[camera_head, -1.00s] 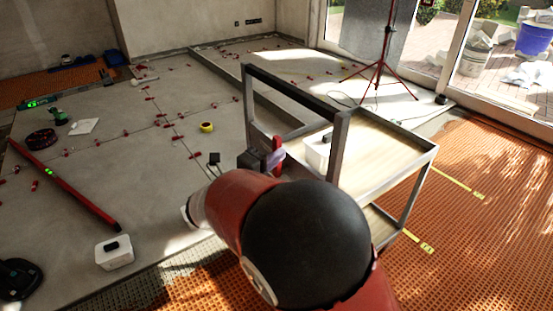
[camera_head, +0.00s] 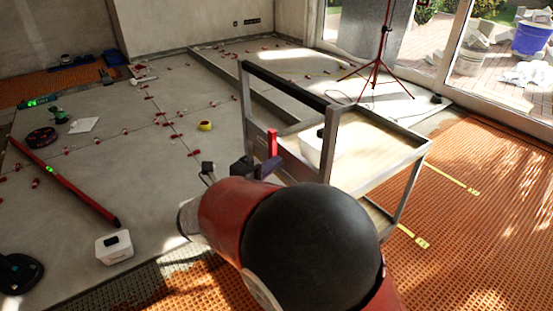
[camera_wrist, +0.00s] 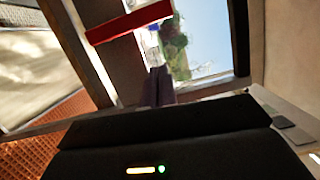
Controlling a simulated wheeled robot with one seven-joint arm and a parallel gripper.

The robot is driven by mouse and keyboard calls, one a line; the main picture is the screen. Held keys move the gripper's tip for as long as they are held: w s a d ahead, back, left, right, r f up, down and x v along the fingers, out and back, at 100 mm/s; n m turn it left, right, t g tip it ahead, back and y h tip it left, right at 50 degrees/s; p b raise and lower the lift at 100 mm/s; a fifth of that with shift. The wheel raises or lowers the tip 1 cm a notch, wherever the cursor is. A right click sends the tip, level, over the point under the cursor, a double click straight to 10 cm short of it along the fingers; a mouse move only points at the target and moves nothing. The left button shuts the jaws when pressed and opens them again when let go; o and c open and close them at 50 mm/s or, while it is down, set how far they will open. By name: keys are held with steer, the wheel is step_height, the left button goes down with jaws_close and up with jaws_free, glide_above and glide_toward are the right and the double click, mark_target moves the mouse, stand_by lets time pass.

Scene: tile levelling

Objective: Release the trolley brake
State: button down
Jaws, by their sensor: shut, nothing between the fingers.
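The trolley (camera_head: 337,112), with a dark metal frame and a pale wooden shelf, stands in the middle of the head view. A red lever (camera_head: 272,142) stands upright on its handle side. The lever also shows in the wrist view as a red bar (camera_wrist: 128,22) lying across a dark frame post. My gripper (camera_head: 268,167) is just below the lever in the head view, its purplish fingers shut and empty. In the wrist view the fingertips (camera_wrist: 158,87) are together, apart from the red bar in the picture. My arm hides the trolley's lower near side.
A white container (camera_head: 313,150) sits on the trolley shelf. A red level (camera_head: 80,196) and a white box (camera_head: 114,246) lie on the tiles at left. A red tripod (camera_head: 376,72) stands behind. Orange matting (camera_head: 470,215) at right is mostly clear.

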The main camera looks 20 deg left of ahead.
steer(key=v, duration=0.6)
steer(key=shift+s, duration=0.3)
steer(key=shift+r, duration=0.15)
steer(key=d+m+g+h, duration=0.1)
steer(key=d+m+g, duration=1)
steer(key=d+m, duration=1.35)
steer(key=s+d+m+y, duration=0.7)
steer(key=s+d+m, duration=0.5)
steer(key=m, duration=1.2)
steer(key=shift+s+y, duration=0.4)
steer(key=shift+s, duration=0.35)
